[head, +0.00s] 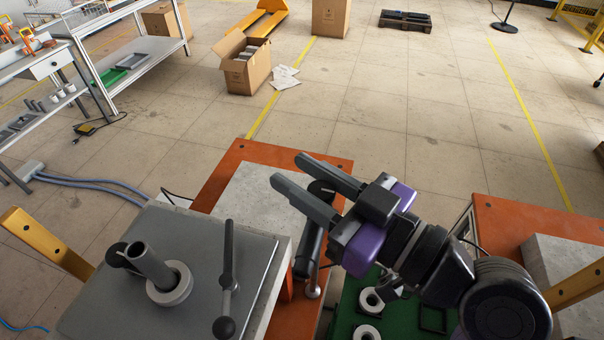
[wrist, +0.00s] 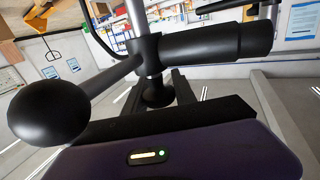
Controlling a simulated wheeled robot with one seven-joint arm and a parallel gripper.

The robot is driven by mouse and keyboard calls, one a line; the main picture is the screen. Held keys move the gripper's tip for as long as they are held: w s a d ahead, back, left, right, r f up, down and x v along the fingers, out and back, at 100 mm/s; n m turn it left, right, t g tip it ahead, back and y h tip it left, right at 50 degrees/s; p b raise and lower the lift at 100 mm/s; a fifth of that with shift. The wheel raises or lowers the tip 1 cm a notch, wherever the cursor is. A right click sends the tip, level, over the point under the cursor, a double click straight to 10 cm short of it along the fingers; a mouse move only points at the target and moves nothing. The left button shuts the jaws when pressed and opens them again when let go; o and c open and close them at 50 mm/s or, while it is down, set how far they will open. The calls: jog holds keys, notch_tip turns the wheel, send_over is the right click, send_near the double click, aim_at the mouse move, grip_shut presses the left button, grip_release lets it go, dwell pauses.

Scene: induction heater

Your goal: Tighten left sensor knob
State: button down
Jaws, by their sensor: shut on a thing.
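The sensor (head: 308,248) is a black cylinder mounted on a small metal post, beside the grey machine top in the head view. In the wrist view its black barrel (wrist: 215,44) lies across the top, joined to a round clamp. A small black knob (wrist: 156,92) sits below that clamp, between the dark fingers. My gripper (head: 289,168), with purple and black housing, reaches in from the right over the sensor. Its jaws are shut on the knob. The fingers partly hide the knob, so its exact turn cannot be seen.
A grey machine top (head: 190,250) with an upright tube (head: 150,266) and a ball-ended lever (head: 228,275) stands left of the gripper. A green tray (head: 345,310) with pale rings lies below my arm. Cardboard boxes (head: 246,72) stand on the open floor beyond.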

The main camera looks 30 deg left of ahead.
jog(key=shift+t, duration=0.3)
jog(key=m+t+h+p, duration=0.1)
jog(key=m+t, duration=0.1)
jog(key=t, duration=0.1)
jog(key=w+m+t+h+p, duration=0.1)
jog(key=m+t+h+p, duration=0.1)
jog(key=t, duration=0.1)
jog(key=m+t+h+p, duration=0.2)
jog(key=m+t, duration=0.1)
jog(key=shift+w+d+r, duration=0.1)
jog(key=shift+w+d, duration=0.15)
jog(key=shift+d, duration=0.15)
jog(key=shift+t+p, duration=0.3)
jog(key=c, duration=1.1)
grip_release()
jog(key=shift+o, duration=0.2)
jog(key=shift+d, duration=0.1)
